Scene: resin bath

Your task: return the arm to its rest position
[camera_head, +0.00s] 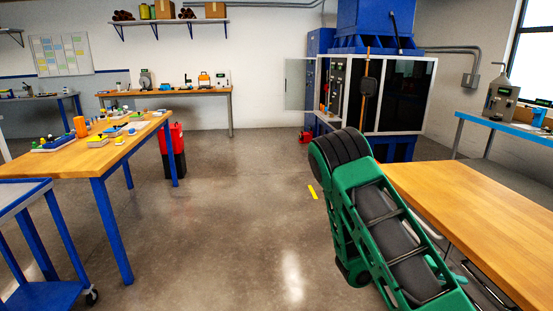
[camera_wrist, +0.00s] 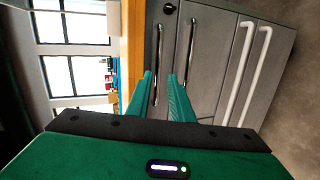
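My arm (camera_head: 385,220), green with black parts, rises at the lower right of the head view, folded beside a wooden table. My gripper (camera_wrist: 160,76) shows in the wrist view as two teal fingers with a clear gap between them. It is open and nothing is between the fingers. Its fingers are not clearly visible in the head view. The wrist view is turned on its side and looks toward a grey cabinet (camera_wrist: 215,65) with long handles.
A wooden table (camera_head: 470,195) stands close on the right. A workbench (camera_head: 95,155) with small parts is on the left, with a blue cart (camera_head: 25,190) in front. A blue machine (camera_head: 375,95) stands at the back. The middle floor is clear.

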